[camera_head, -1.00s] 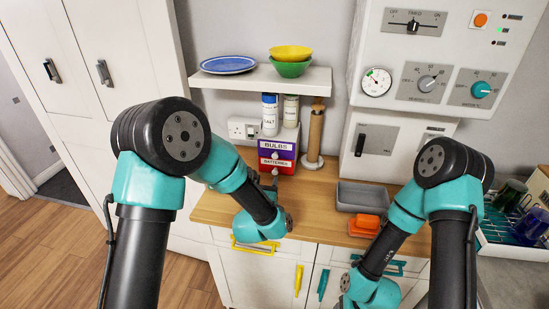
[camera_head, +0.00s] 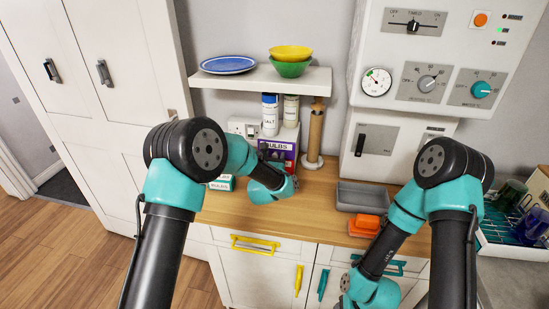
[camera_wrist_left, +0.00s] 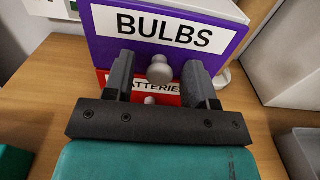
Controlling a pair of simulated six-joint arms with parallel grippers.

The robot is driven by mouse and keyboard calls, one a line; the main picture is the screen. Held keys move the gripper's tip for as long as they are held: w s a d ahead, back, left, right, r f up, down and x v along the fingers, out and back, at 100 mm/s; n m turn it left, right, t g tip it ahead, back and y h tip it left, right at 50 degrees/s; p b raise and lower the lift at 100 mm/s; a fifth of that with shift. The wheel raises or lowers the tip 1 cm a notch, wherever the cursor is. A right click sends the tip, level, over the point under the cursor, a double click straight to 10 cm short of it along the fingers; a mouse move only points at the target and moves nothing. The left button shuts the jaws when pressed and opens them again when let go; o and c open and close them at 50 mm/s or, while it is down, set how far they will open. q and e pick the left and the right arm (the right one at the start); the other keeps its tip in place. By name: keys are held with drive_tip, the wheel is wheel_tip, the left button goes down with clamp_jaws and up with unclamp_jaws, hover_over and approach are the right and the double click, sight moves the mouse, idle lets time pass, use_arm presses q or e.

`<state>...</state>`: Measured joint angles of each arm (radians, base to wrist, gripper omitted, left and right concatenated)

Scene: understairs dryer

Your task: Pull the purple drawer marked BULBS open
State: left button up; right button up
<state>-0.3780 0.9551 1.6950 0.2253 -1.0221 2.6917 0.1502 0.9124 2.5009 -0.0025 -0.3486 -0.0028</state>
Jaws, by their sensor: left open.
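The purple drawer marked BULBS (camera_wrist_left: 195,37) fills the upper middle of the left wrist view, with a round grey knob (camera_wrist_left: 160,70) low on its front. In the head view the purple drawer (camera_head: 275,147) shows only in part behind my left arm. My left gripper (camera_wrist_left: 162,75) is open, with one finger on each side of the knob; I cannot tell whether they touch it. The red drawer marked BATTERIES (camera_wrist_left: 148,87) is just below, partly hidden by the fingers. My right gripper is out of view in the head view, below its arm.
Two jars (camera_head: 270,115) stand on the drawer unit under a shelf (camera_head: 262,80) with a plate and bowls. A grey tray (camera_head: 365,196) and orange container (camera_head: 364,225) sit on the wooden counter (camera_head: 310,210).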

use_arm(q)
drive_tip(key=shift+w, duration=0.1)
drive_tip(key=shift+c, duration=0.3)
clamp_jaws()
